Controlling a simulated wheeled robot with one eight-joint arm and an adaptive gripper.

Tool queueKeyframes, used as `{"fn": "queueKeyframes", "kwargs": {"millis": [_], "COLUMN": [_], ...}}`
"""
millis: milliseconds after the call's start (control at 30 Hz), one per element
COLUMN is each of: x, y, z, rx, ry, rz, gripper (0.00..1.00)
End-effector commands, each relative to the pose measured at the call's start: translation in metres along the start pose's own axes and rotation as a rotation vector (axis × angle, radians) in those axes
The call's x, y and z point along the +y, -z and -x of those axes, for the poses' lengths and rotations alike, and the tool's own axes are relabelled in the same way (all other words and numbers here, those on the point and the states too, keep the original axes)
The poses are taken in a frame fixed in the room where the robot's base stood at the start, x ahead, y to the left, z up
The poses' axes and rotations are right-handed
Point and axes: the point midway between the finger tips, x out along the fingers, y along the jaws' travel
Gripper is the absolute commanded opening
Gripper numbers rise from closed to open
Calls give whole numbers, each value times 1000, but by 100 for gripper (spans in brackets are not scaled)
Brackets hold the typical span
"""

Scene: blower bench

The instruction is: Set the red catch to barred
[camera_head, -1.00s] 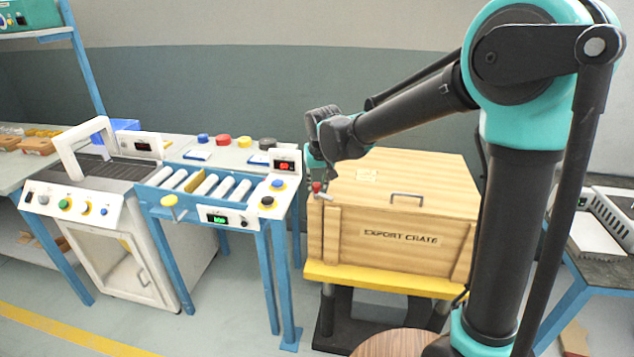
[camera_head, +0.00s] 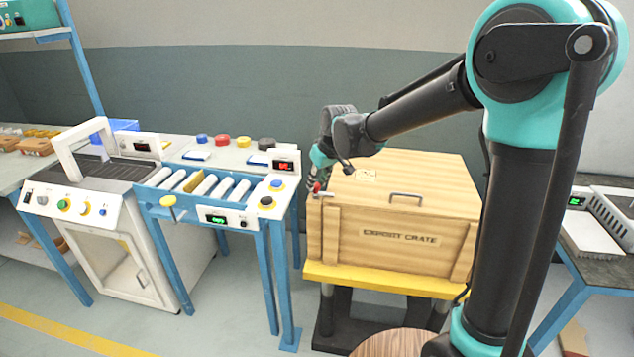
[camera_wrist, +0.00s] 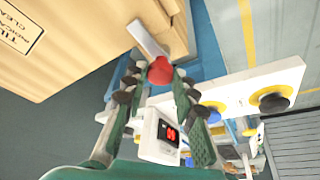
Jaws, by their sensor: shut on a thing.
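The red catch (camera_head: 317,187) is at the upper left front corner of the wooden export crate (camera_head: 385,262), by the lid edge. In the wrist view its red knob (camera_wrist: 160,71) sits between my fingertips, and a pale metal lever (camera_wrist: 146,38) runs from it towards the crate wall. My gripper (camera_head: 318,180) reaches down at that corner from above, tilted, and its jaws (camera_wrist: 158,82) are closed around the red knob. The catch's pivot and any position markings cannot be made out.
A blue roller conveyor (camera_head: 206,200) with buttons and displays stands close to the left of the crate. A metal handle (camera_head: 406,197) is on the crate lid. The crate rests on a yellow-edged stand (camera_head: 385,281). A bench with devices (camera_head: 600,225) is at right.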

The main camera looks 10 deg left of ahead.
Motion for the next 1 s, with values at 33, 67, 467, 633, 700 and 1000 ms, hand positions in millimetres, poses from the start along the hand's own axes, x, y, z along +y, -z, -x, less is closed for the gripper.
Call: {"fn": "queueKeyframes", "kwargs": {"millis": [33, 67, 467, 633, 700, 1000], "x": [0, 0, 0, 0, 0, 0], "y": [0, 0, 0, 0, 0, 0], "z": [0, 0, 0, 0, 2, 46], "rx": [0, 0, 0, 0, 0, 0], "ry": [0, 0, 0, -1, -1, -1], "rz": [1, 0, -1, -2, -2, -3], "gripper": [0, 0, 48, 48, 48, 48]}}
